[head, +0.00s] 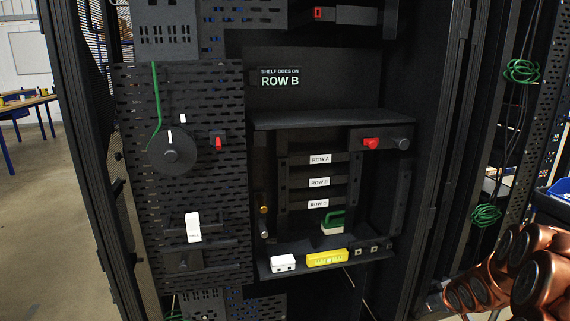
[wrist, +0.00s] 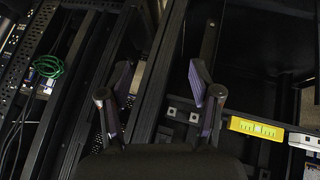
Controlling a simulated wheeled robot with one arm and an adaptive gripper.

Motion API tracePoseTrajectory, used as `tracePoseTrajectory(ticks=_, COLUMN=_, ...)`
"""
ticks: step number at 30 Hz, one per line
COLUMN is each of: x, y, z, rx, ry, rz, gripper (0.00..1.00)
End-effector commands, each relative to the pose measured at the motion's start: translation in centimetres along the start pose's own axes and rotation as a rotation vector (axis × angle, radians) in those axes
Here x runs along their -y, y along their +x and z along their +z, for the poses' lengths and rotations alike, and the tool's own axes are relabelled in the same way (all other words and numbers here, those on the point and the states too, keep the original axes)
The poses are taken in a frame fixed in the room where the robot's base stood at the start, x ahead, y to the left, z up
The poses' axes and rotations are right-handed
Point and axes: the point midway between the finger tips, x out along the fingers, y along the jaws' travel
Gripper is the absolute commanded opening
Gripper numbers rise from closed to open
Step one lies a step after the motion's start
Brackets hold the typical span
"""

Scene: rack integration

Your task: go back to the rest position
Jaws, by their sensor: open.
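My gripper (wrist: 160,105) shows in the wrist view with its two fingers spread wide apart and nothing between them. It is in front of the rack's dark frame, apart from the objects on the ledge. In the head view my copper-coloured arm (head: 520,270) is folded at the lower right, to the right of the rack bay, and the gripper itself is not visible there.
The black rack (head: 425,180) fills the middle, with rows labelled A, B and C. A yellow block (head: 327,259) and a white block (head: 283,263) sit on its lower ledge. A green-handled piece (head: 333,222) stands behind them. Green cable coils (head: 486,215) hang at right.

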Motion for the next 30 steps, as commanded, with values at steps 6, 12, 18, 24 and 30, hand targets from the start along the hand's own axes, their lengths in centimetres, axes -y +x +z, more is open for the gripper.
tracePoseTrajectory(ticks=6, x=1.7, y=-8.5, z=-2.7, rx=0.109, ry=0.026, rz=0.008, gripper=0.64)
tracePoseTrajectory(ticks=12, x=4.1, y=-15.8, z=-3.2, rx=0.217, ry=0.057, rz=0.002, gripper=0.64)
tracePoseTrajectory(ticks=18, x=6.8, y=-23.5, z=-3.1, rx=0.321, ry=0.091, rz=-0.016, gripper=0.64)
tracePoseTrajectory(ticks=24, x=9.9, y=-31.2, z=-2.0, rx=0.427, ry=0.126, rz=-0.046, gripper=0.64)
tracePoseTrajectory(ticks=30, x=13.2, y=-39.0, z=-0.3, rx=0.53, ry=0.157, rz=-0.091, gripper=0.64)
